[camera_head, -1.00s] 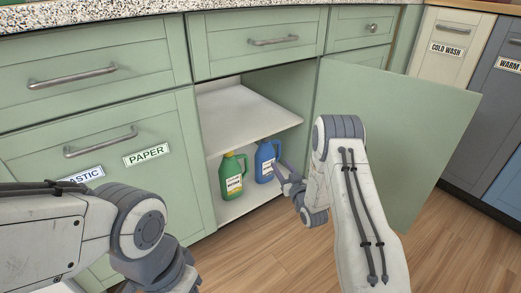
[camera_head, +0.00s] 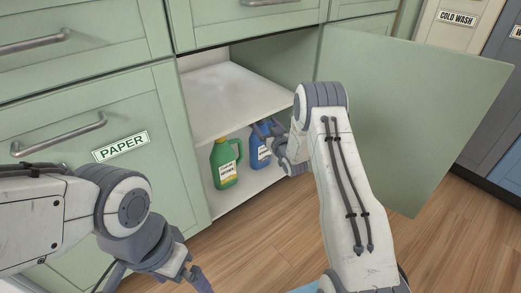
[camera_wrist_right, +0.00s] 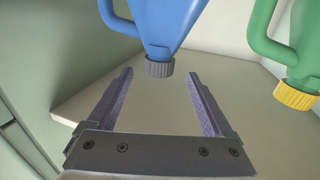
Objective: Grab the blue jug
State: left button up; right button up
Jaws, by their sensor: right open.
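The blue jug (camera_head: 259,157) stands on the floor of the open cabinet, partly hidden by my right gripper (camera_head: 268,129). In the right wrist view the blue jug (camera_wrist_right: 168,22) appears inverted, with its grey cap pointing down and its handle at left. My right gripper (camera_wrist_right: 159,74) is open and empty there. Its fingertips lie to either side of the cap in the picture; I cannot tell whether they touch it. My left gripper (camera_head: 196,277) is low in the head view, away from the jug; its jaws are unclear.
A green jug (camera_head: 222,160) with a yellow cap stands just left of the blue one; it also shows in the wrist view (camera_wrist_right: 285,45). A white shelf (camera_head: 225,95) is above both jugs. The open cabinet door (camera_head: 415,110) is to the right of my right arm.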

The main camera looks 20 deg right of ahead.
aim_at(262, 121)
jog(key=shift+w+f+b, duration=0.2)
jog(key=shift+w+b, duration=0.2)
jog(key=shift+w, duration=0.2)
jog(key=shift+w+f+b, duration=0.2)
jog(key=shift+w+b, duration=0.2)
jog(key=shift+w, duration=0.15)
jog(key=shift+w+r, duration=0.2)
jog(key=shift+w, duration=0.3)
grip_shut()
pick_arm(q)
notch_tip(262, 121, down, 3)
jog(key=shift+r, duration=0.1)
pick_arm(e)
jog(key=shift+r, duration=0.25)
